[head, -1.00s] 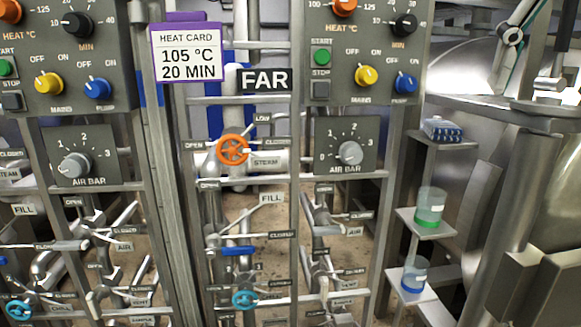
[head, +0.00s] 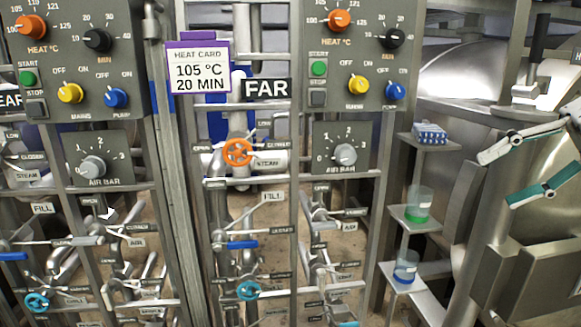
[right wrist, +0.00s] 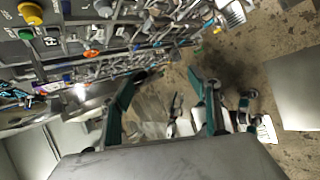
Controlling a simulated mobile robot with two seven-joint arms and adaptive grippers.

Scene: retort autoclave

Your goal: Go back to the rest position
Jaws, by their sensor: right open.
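My right gripper (head: 497,181) is at the right edge of the head view, in front of the large steel vessel. Its two fingers, one pale and one teal, are spread apart with nothing between them. In the right wrist view the same gripper (right wrist: 168,76) is open and empty, over the brown floor, with the valve panels beyond. My left gripper does not show clearly in either view.
The FAR control panel (head: 358,62) and the heat card (head: 198,68), reading 105 °C and 20 MIN, are ahead. A blue rack (head: 430,132), a green-bottomed beaker (head: 418,205) and a blue-bottomed beaker (head: 405,268) stand on small shelves left of my right gripper.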

